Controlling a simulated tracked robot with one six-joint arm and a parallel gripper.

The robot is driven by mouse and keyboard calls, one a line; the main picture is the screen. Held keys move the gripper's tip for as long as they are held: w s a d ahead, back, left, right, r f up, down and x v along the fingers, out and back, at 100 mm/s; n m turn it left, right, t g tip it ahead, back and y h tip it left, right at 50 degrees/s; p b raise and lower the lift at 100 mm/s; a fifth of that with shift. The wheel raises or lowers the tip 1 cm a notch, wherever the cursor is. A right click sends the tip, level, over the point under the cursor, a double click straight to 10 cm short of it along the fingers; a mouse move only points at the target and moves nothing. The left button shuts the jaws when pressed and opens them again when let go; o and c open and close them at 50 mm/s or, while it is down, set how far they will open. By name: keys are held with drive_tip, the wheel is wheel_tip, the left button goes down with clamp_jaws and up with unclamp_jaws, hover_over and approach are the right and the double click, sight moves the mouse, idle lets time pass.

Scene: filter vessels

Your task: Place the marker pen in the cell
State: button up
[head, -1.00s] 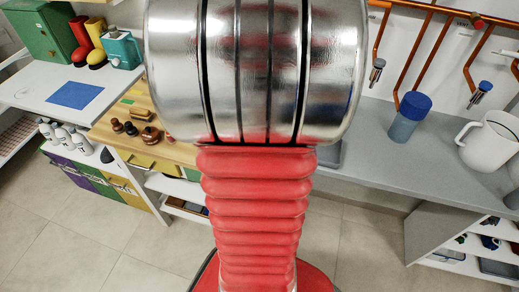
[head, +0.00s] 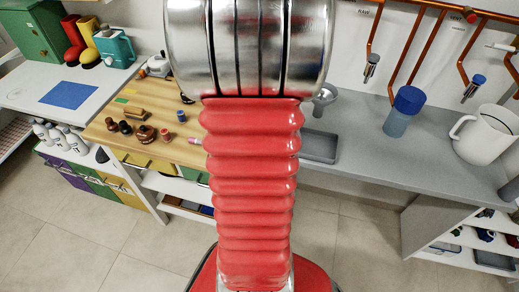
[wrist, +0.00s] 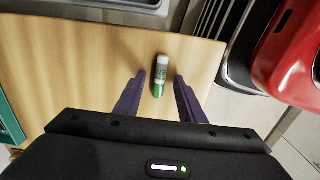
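In the wrist view a small green cylinder with a white cap (wrist: 160,75), possibly the marker pen, lies over the wooden bench. My gripper (wrist: 160,77) is open, with its purple fingers on either side of it and a gap at each side. I cannot tell how far below the fingertips it is. A pink and white stick-like thing (head: 197,141) lies at the bench's near edge in the head view. My red arm hides the gripper in the head view. I cannot single out the cell; a shelf with compartments (head: 455,243) stands at lower right.
The wooden bench (head: 170,105) holds small brown pieces (head: 145,132) and a blue one (head: 181,116). A grey tray (head: 320,147) and a blue-lidded container (head: 403,110) stand on the grey counter.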

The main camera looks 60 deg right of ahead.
drive_tip(key=shift+f, duration=0.25)
drive_tip(key=shift+c, duration=0.5)
clamp_jaws()
